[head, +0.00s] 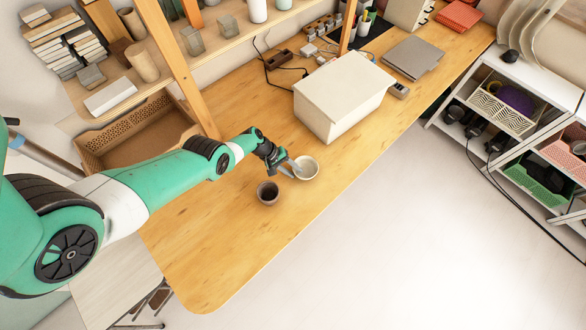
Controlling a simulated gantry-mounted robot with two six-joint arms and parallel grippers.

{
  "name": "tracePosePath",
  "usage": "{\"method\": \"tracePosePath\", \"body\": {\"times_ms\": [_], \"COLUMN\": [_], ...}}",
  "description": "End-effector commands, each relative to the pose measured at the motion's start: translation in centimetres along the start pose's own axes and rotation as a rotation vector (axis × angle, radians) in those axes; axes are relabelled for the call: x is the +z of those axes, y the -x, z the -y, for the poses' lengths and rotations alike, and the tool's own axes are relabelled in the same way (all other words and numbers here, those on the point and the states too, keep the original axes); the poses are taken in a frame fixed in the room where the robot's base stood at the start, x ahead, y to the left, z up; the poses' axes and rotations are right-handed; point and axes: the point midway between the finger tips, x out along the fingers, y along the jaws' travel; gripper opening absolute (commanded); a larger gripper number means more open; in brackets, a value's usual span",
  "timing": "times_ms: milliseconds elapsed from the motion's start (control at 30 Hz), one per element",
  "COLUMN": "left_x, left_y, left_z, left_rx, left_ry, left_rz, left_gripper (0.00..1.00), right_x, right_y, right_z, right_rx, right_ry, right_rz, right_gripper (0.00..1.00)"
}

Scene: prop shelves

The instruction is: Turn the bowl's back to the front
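A small white bowl (309,169) is on the wooden table, and its round opening appears to face up. My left gripper (292,166) reaches in from the left, with its fingertips at the bowl's left rim, overlapping it in the picture. The fingers are too small here to tell whether they are open or shut on the rim. Part of the bowl's left side is hidden behind the fingers. My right gripper is not in view.
A dark brown cup (268,193) stands just left of and nearer than the bowl. A large white lidded box (340,95) stands behind them on the table (225,245). A wooden shelf post (190,75) rises at the left. The table's near end is clear.

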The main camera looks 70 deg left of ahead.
Motion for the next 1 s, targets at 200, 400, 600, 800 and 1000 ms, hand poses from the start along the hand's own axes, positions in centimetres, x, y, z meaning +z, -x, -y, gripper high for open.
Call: {"method": "tracePosePath", "body": {"times_ms": [200, 400, 600, 800, 1000], "left_x": [0.0, 0.1, 0.2, 0.2, 0.1], "left_y": [0.0, 0.9, 5.0, 9.5, 11.6], "left_z": [0.0, -0.1, -0.6, -0.6, -0.2], "left_rx": [-0.001, -0.001, 0.0, 0.0, 0.001], "left_ry": [0.0, 0.001, 0.003, 0.003, 0.001], "left_rz": [0.0, -0.001, -0.001, -0.001, -0.001], "left_gripper": [0.49, 0.49, 0.49, 0.49, 0.49], "right_x": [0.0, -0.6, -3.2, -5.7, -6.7], "right_y": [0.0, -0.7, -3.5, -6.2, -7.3], "right_z": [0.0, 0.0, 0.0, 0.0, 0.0], "right_rx": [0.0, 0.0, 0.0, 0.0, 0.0], "right_ry": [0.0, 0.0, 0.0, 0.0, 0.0], "right_rz": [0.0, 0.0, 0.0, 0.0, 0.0], "right_gripper": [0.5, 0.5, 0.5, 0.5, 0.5]}}
